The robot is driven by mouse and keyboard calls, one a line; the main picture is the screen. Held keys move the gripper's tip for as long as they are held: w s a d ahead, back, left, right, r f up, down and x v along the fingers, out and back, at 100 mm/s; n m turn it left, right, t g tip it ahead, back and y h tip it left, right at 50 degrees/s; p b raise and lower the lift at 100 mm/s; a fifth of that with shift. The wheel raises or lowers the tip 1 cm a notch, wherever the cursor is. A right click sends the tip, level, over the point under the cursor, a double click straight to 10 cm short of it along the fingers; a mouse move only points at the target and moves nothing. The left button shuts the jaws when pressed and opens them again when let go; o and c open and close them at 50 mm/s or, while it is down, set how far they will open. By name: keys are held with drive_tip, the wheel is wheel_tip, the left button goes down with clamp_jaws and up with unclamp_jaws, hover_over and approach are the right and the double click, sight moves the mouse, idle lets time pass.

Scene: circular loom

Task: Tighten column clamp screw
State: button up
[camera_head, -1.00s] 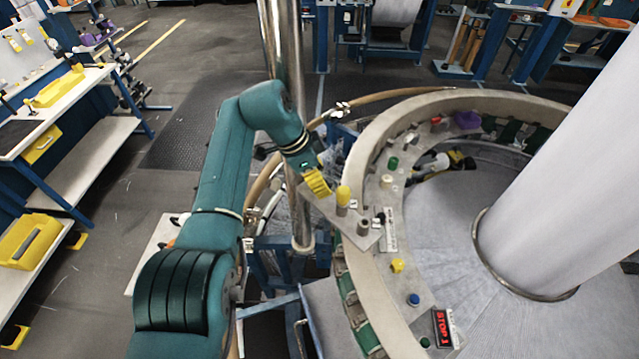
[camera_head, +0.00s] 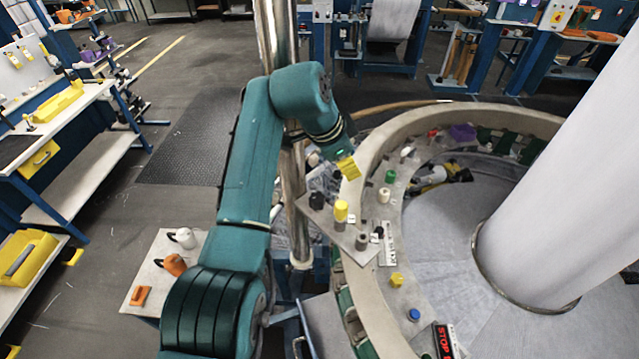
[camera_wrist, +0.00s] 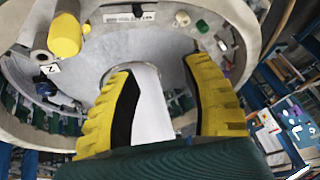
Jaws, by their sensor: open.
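A plate beside the ring (camera_head: 335,232) carries a black knob (camera_head: 317,200) and a yellow-capped post (camera_head: 341,211), both below and left of the gripper. The yellow cap also shows in the wrist view (camera_wrist: 65,33). I cannot tell which part is the clamp screw.
The ring carries several small knobs and a red-lit display (camera_head: 444,338). A large white roll (camera_head: 560,170) rises inside the ring. A small table (camera_head: 150,285) with orange and white items is at lower left. Open floor lies left of the column.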

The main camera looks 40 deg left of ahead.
drive_tip(key=w+d+r+n+t+y, duration=0.1)
drive_tip(key=w+d+r+t, duration=0.15)
drive_tip(key=d, duration=0.45)
drive_tip(key=w+d+r+n+t, duration=0.1)
drive_tip(key=d+r+t, duration=0.2)
drive_tip(key=d, duration=0.3)
drive_tip(key=w+d+r+t+y, duration=0.1)
drive_tip(key=d+r+t, duration=0.2)
drive_tip(key=d, duration=0.4)
drive_tip(key=s+d+r+n+t+h+b, duration=0.1)
drive_tip(key=s+d+r+t, duration=0.25)
drive_tip(key=s+d, duration=0.4)
drive_tip(key=s+d+r+n+t+h+b, duration=0.1)
drive_tip(key=s+d+r+n+t, duration=0.15)
drive_tip(key=s+d+r, duration=0.45)
drive_tip(key=n+g+y+b, duration=0.5)
drive_tip(key=y+b, duration=0.4)
drive_tip(key=b, duration=0.9)
approach(320, 193)
drive_tip(key=shift+n+t, duration=0.35)
drive_tip(key=shift+t, duration=0.1)
drive_tip(key=x, duration=0.3)
drive_tip(key=f+p+x, duration=0.1)
drive_tip(key=x, duration=0.3)
drive_tip(key=p+x, duration=0.1)
drive_tip(key=x, duration=0.3)
drive_tip(key=shift+w+a+f, duration=0.15)
drive_tip(key=shift+a+f, duration=0.1)
drive_tip(key=shift+a, duration=0.05)
